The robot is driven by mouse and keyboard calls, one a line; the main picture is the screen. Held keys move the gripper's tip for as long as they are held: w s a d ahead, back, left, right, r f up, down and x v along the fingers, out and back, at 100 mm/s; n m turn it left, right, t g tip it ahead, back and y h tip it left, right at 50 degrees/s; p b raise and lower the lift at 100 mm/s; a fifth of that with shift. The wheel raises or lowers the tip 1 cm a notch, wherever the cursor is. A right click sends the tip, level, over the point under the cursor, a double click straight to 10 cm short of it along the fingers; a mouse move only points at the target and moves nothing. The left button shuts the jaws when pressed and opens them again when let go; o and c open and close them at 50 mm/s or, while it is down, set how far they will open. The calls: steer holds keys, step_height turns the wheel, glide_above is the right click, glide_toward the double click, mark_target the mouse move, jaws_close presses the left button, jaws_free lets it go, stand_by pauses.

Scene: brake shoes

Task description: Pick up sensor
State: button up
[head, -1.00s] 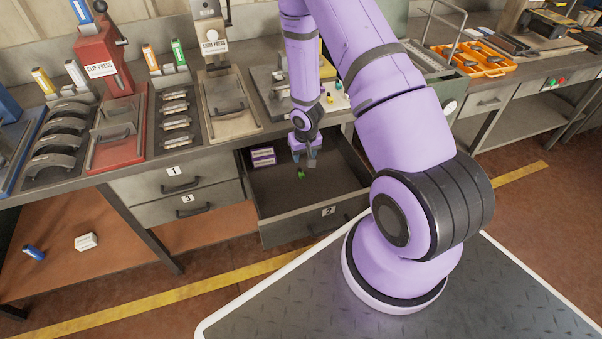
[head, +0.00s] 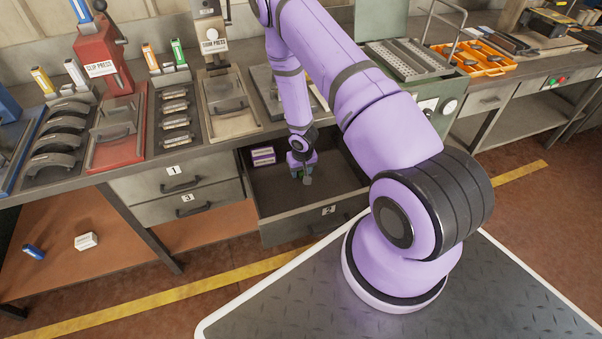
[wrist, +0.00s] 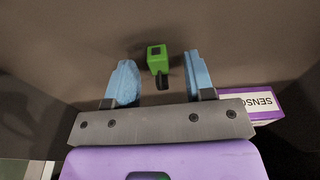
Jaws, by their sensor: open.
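The sensor (wrist: 158,60) is a small green block with a dark square on its face and a black stub. In the wrist view it lies between and slightly beyond the two blue fingertips of my gripper (wrist: 160,80). The fingers are apart and do not touch it. In the head view my gripper (head: 302,177) is low inside the open drawer (head: 345,192), and only a bit of green (head: 297,174) shows beside the fingers; the rest of the sensor is hidden.
The drawer walls surround the gripper. The bench top (head: 245,130) with presses and trays stands behind.

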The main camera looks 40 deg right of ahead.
steer(key=shift+f, duration=0.25)
jaws_close()
steer(key=shift+r, duration=0.2)
